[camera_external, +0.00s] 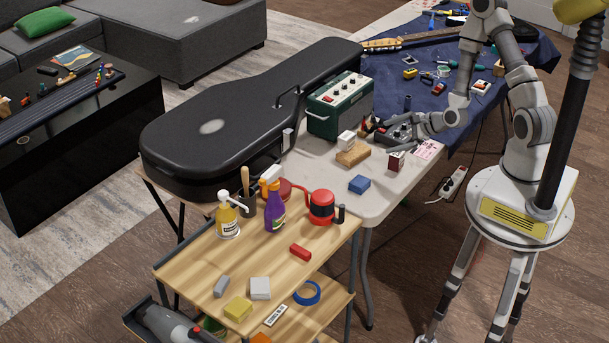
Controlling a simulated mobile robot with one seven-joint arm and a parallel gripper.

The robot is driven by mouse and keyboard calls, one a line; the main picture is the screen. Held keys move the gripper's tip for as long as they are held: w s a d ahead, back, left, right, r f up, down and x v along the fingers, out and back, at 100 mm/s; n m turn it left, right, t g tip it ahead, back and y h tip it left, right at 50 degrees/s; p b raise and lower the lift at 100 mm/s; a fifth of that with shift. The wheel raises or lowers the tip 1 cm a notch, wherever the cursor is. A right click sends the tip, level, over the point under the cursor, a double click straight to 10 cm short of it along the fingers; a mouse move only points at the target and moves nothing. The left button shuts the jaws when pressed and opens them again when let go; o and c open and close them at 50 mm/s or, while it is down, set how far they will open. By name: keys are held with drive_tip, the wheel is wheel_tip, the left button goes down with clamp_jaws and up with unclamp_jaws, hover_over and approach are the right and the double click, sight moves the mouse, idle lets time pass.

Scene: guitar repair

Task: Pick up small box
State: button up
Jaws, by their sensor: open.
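Several small boxes lie on the white table (385,199). A dark red box with a pale top (396,162) stands near the table's right edge. A small white box (346,140) is further left, by a tan wooden block (353,156). A blue block (359,184) lies nearer the front. I cannot tell which of these is the small box of the task. My gripper (383,141) is open and looks empty. It points left, just above the dark red box in the picture; the height gap is unclear.
A green amplifier (340,104) and a black guitar case (215,125) stand behind and left. A blue cloth-covered table (430,95) with tools is at the back right. A wooden cart (205,262) with bottles is in front. The white table's front right is clear.

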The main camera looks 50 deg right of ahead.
drive_tip(key=w+f+m+t+b, duration=0.1)
drive_tip(key=m+b, duration=0.1)
drive_tip(key=m, duration=0.1)
drive_tip(key=w+f+m+t+h+b, duration=0.1)
drive_tip(key=m+b, duration=0.2)
drive_tip(key=m, duration=0.1)
drive_tip(key=w+f+m+b, duration=0.1)
drive_tip(key=m+b, duration=0.1)
drive_tip(key=m, duration=0.1)
drive_tip(key=shift+w+a+f+m+t+h+b, duration=0.1)
drive_tip(key=shift+w+a+m+t+h+b, duration=0.1)
drive_tip(key=shift+m+t+h+b, duration=0.2)
drive_tip(key=b, duration=0.3)
drive_tip(key=shift+w+a+f+b, duration=0.1)
drive_tip(key=shift+w+f+b, duration=0.1)
drive_tip(key=shift+w+b, duration=0.1)
